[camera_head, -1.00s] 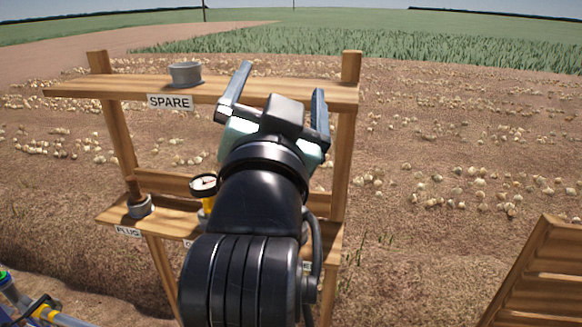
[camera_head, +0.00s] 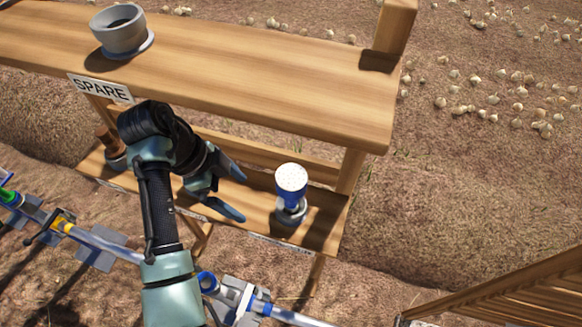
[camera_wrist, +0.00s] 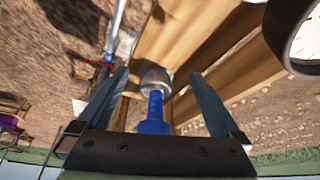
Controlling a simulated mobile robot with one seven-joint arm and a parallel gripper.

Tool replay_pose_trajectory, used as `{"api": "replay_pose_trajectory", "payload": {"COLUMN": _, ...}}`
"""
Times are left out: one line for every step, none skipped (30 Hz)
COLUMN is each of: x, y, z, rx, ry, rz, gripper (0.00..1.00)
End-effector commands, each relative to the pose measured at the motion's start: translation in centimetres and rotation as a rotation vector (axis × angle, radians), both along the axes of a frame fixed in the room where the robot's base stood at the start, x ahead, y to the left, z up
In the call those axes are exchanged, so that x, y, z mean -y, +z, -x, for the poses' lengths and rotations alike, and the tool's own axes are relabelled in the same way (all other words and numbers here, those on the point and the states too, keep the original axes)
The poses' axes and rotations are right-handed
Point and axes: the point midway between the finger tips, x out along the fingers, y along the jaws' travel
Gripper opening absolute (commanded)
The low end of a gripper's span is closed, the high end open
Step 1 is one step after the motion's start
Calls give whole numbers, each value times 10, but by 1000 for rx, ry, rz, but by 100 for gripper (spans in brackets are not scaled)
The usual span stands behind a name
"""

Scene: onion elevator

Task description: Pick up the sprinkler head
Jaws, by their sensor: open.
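The sprinkler head (camera_head: 291,188), blue with a white dotted top, stands upright on the lower shelf, in a grey round base. My gripper (camera_head: 239,195) is open and empty, to the left of the sprinkler head, with its fingers pointing toward it. In the wrist view the blue sprinkler head (camera_wrist: 155,112) appears between the two open fingers of my gripper (camera_wrist: 161,74). The fingers look apart from it, and its white top is hidden there behind the gripper body.
The upper shelf (camera_head: 240,75) with a SPARE label overhangs the lower shelf (camera_head: 325,225). A grey cup (camera_head: 121,30) stands on it. Pipes with blue fittings (camera_head: 240,298) lie in front; a wooden structure (camera_head: 510,300) is at lower right.

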Motion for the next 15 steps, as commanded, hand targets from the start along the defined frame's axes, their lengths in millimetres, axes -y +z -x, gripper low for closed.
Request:
{"api": "replay_pose_trajectory", "payload": {"x": 12, "y": 4, "z": 0, "rx": 0, "ry": -4, "rz": 1, "gripper": 100}}
{"api": "replay_pose_trajectory", "payload": {"x": 18, "y": 4, "z": -1, "rx": 0, "ry": -4, "rz": 1, "gripper": 100}}
{"api": "replay_pose_trajectory", "payload": {"x": 25, "y": 4, "z": -2, "rx": 0, "ry": -4, "rz": -1, "gripper": 100}}
{"api": "replay_pose_trajectory", "payload": {"x": 31, "y": 4, "z": -2, "rx": 0, "ry": -3, "rz": -1, "gripper": 100}}
{"api": "replay_pose_trajectory", "payload": {"x": 36, "y": 4, "z": -3, "rx": 1, "ry": -3, "rz": -1, "gripper": 100}}
{"api": "replay_pose_trajectory", "payload": {"x": 42, "y": 4, "z": -3, "rx": 1, "ry": -2, "rz": -1, "gripper": 100}}
{"api": "replay_pose_trajectory", "payload": {"x": 46, "y": 3, "z": -3, "rx": 1, "ry": -1, "rz": -1, "gripper": 100}}
{"api": "replay_pose_trajectory", "payload": {"x": 49, "y": 3, "z": -4, "rx": 2, "ry": 0, "rz": -2, "gripper": 100}}
{"api": "replay_pose_trajectory", "payload": {"x": 53, "y": 3, "z": -5, "rx": 2, "ry": 0, "rz": -2, "gripper": 100}}
{"api": "replay_pose_trajectory", "payload": {"x": 55, "y": 2, "z": -5, "rx": 2, "ry": 0, "rz": -2, "gripper": 100}}
{"api": "replay_pose_trajectory", "payload": {"x": 56, "y": 2, "z": -5, "rx": 3, "ry": 1, "rz": -2, "gripper": 100}}
{"api": "replay_pose_trajectory", "payload": {"x": 58, "y": 1, "z": -5, "rx": 2, "ry": 1, "rz": -2, "gripper": 100}}
{"api": "replay_pose_trajectory", "payload": {"x": 60, "y": 2, "z": -5, "rx": 1, "ry": 2, "rz": -2, "gripper": 100}}
{"api": "replay_pose_trajectory", "payload": {"x": 63, "y": 2, "z": -5, "rx": 1, "ry": 2, "rz": -2, "gripper": 100}}
{"api": "replay_pose_trajectory", "payload": {"x": 68, "y": 2, "z": -6, "rx": 2, "ry": 2, "rz": -2, "gripper": 100}}
